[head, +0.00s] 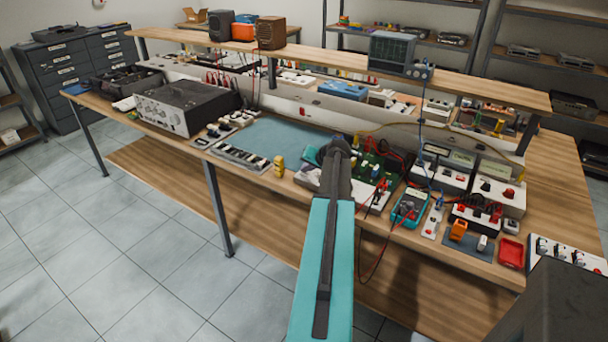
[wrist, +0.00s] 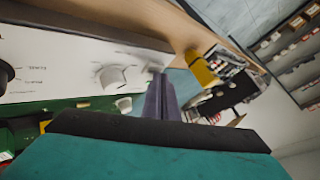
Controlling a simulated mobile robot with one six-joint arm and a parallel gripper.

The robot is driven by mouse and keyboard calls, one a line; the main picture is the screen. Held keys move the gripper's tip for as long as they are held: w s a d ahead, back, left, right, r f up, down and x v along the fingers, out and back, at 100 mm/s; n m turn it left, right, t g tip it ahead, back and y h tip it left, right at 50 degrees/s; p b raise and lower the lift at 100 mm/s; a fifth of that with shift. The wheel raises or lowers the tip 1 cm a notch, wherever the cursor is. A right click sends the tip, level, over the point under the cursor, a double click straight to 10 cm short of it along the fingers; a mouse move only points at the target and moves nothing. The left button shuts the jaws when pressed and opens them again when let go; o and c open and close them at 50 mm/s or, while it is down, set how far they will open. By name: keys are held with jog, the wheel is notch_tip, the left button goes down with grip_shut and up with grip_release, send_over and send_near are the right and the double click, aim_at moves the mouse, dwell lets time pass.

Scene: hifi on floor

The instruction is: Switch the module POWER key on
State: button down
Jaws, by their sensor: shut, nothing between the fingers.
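In the wrist view a white module panel (wrist: 60,55) fills the upper left, with small printed labels that I cannot read surely. A light round knob or key (wrist: 118,78) sits on it; I cannot tell whether this is the POWER key. My gripper (wrist: 158,80) is shut and empty, its tips just right of this knob, near the panel's end. I cannot tell whether they touch it. In the head view my gripper (head: 338,145) is over the middle of the bench, beside the green circuit board (head: 369,170). My arm hides part of the module there.
The workbench (head: 255,188) is crowded. A yellow item (head: 279,165) stands left of my arm, and a blue-green meter (head: 409,206) with leads lies to the right. Red and black cables hang near the board. The blue mat (head: 270,138) has free room.

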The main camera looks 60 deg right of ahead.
aim_at(306, 175)
jog(key=shift+r, duration=0.45)
dwell(0.3)
notch_tip(306, 175, up, 6)
jog(key=shift+p, duration=1.2)
